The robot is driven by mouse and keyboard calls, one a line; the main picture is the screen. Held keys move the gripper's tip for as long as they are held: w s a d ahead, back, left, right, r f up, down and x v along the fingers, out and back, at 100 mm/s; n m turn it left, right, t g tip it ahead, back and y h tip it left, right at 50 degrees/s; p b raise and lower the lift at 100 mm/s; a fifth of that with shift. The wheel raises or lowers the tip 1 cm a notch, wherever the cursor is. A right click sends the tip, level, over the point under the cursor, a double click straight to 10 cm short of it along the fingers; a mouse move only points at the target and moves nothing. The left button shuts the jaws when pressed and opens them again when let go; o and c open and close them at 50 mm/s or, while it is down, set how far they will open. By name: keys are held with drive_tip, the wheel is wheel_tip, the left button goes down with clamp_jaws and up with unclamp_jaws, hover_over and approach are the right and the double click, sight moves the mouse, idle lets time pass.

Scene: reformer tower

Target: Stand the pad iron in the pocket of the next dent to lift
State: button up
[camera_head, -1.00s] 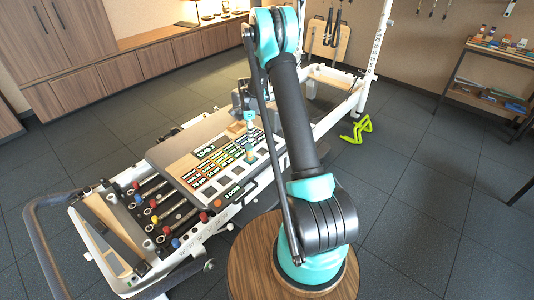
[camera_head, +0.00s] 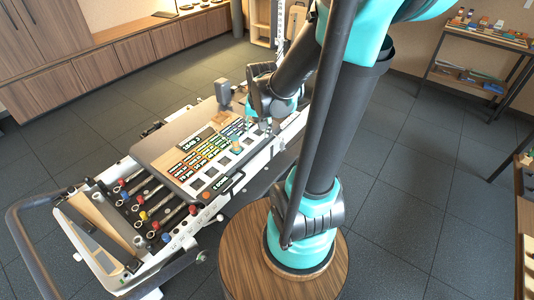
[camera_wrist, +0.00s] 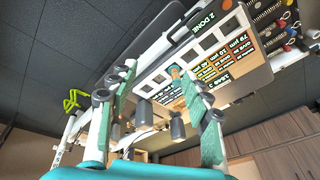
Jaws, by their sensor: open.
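A grey board (camera_head: 160,148) on the white-framed reformer carries rows of coloured text and a line of grey square pockets (camera_head: 224,160); these pockets also show in the wrist view (camera_wrist: 209,40). A small upright piece, teal below with a tan top (camera_head: 236,146), stands on the board near the rows; it looks like the pad iron, but I cannot be sure. It shows in the wrist view (camera_wrist: 176,71) close to one fingertip. My gripper (camera_head: 264,126) is above the board's right side, open, with its fingers spread in the wrist view (camera_wrist: 152,80). Nothing is visibly held. Small text is unreadable.
Springs with coloured knobs (camera_head: 150,208) lie at the reformer's near end. Dark and tan blocks (camera_head: 222,92) rise beyond the board. A shelf rack (camera_head: 475,68) stands right; the floor between is clear.

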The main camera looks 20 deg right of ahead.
drive_tip(key=s+f+n, duration=0.2)
drive_tip(key=s+n, duration=0.2)
drive_tip(key=s, duration=0.6)
drive_tip(key=shift+d+t, duration=0.25)
drive_tip(key=shift+t, duration=0.15)
